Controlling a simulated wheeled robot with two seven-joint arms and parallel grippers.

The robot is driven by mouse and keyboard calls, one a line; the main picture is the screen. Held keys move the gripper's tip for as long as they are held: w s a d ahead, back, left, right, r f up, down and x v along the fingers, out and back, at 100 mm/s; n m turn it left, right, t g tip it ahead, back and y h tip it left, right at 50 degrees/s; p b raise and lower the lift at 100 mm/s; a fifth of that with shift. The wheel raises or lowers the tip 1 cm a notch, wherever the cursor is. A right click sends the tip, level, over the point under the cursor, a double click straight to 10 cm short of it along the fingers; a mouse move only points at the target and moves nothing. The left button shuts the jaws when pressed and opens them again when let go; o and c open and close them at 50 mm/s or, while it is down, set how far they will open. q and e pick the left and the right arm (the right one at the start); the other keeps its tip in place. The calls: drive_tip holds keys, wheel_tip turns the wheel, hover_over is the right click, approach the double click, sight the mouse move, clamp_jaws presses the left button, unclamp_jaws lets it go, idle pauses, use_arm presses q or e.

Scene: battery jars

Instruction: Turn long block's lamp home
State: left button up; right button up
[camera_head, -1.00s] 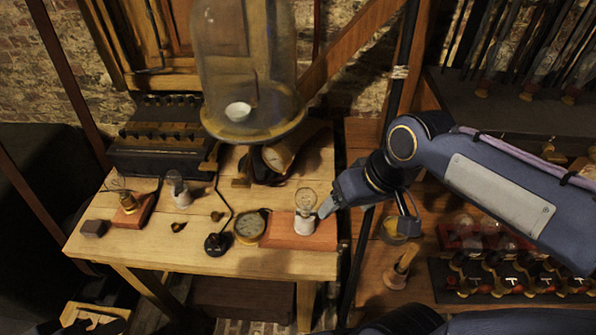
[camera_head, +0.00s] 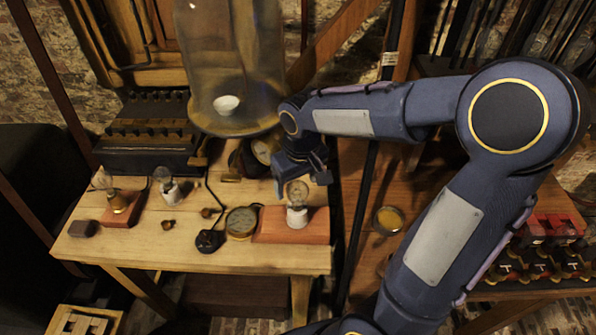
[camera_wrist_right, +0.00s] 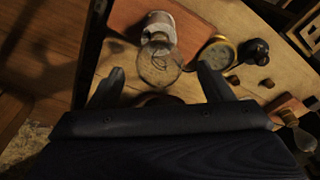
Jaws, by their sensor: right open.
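The long block (camera_head: 264,226) is a reddish wooden slab at the right end of the wooden table. Its lamp (camera_head: 297,190), a clear glass bulb, stands upright in a white socket (camera_head: 297,217) on the block. In the right wrist view the lamp (camera_wrist_right: 160,66) lies between and just beyond the fingertips, with the socket (camera_wrist_right: 160,25) behind it. My right gripper (camera_head: 300,182) is open around or just above the bulb. It also shows in the wrist view (camera_wrist_right: 158,80); I cannot tell whether a finger touches the glass. My left gripper is out of view.
A round gauge (camera_head: 241,222) and a black knob (camera_head: 210,240) sit left of the long block. A large glass jar (camera_head: 228,70) rises behind.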

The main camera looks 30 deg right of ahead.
drive_tip(key=shift+f, duration=0.2)
drive_tip(key=c, duration=1.2)
drive_tip(key=shift+o, duration=0.2)
drive_tip(key=m+b, duration=0.1)
drive_tip(key=m, duration=0.3)
drive_tip(key=shift+m+h, duration=0.3)
drive_tip(key=shift+m, duration=0.9)
drive_tip(key=m, duration=0.2)
drive_tip(key=shift+m+b, duration=0.3)
drive_tip(key=shift+b, duration=0.1)
drive_tip(key=m, duration=0.3)
drive_tip(key=shift+m+g+h, duration=0.3)
drive_tip(key=shift+m+g, duration=0.1)
